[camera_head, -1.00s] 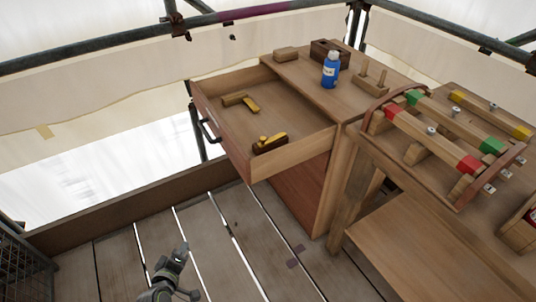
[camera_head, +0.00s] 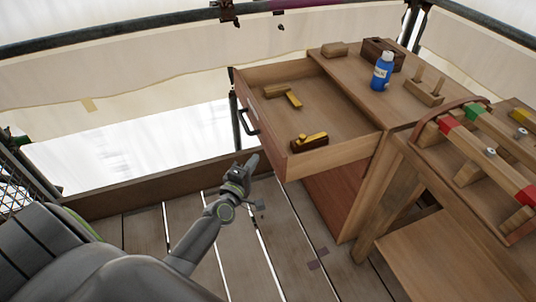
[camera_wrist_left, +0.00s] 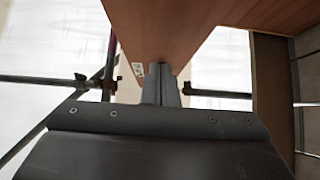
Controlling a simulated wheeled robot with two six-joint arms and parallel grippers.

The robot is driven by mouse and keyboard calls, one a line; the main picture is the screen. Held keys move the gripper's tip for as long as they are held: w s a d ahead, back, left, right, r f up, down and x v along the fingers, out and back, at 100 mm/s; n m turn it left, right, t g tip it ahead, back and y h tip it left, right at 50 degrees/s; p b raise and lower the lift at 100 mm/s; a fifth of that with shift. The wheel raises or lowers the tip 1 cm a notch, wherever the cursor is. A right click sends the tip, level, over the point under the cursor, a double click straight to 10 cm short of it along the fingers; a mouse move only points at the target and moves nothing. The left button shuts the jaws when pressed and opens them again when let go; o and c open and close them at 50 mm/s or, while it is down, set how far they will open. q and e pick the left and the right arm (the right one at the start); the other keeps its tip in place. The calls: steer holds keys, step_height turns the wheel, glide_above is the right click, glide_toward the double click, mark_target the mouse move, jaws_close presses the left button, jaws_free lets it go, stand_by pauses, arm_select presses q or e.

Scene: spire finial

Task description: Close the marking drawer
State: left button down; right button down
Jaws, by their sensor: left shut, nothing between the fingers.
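The marking drawer (camera_head: 333,156) is pulled out of the wooden cabinet, with its dark handle (camera_head: 248,121) on the front panel at left. Wooden tools with yellow parts (camera_head: 309,141) lie inside it. My left gripper (camera_head: 253,161) is shut and empty, below and in front of the drawer near the handle's lower side. In the left wrist view the shut fingers (camera_wrist_left: 161,84) point toward a reddish-brown wooden panel (camera_wrist_left: 170,25). I cannot tell whether they touch it. My right gripper is in neither current view.
A blue bottle (camera_head: 382,72) and wooden blocks stand on the cabinet top. A bench (camera_head: 418,152) with red and green pieces stands at right.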

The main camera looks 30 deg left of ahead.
mark_target(274, 148)
arm_select(q)
steer(key=w, duration=0.1)
steer(key=w+d, duration=0.1)
steer(key=w, duration=0.1)
steer(key=shift+w+d, duration=0.3)
steer(key=shift+w, duration=0.05)
steer(key=shift+w+d, duration=0.4)
steer(key=shift+w, duration=0.05)
steer(key=shift+w+d, duration=0.1)
steer(key=shift+d, duration=0.05)
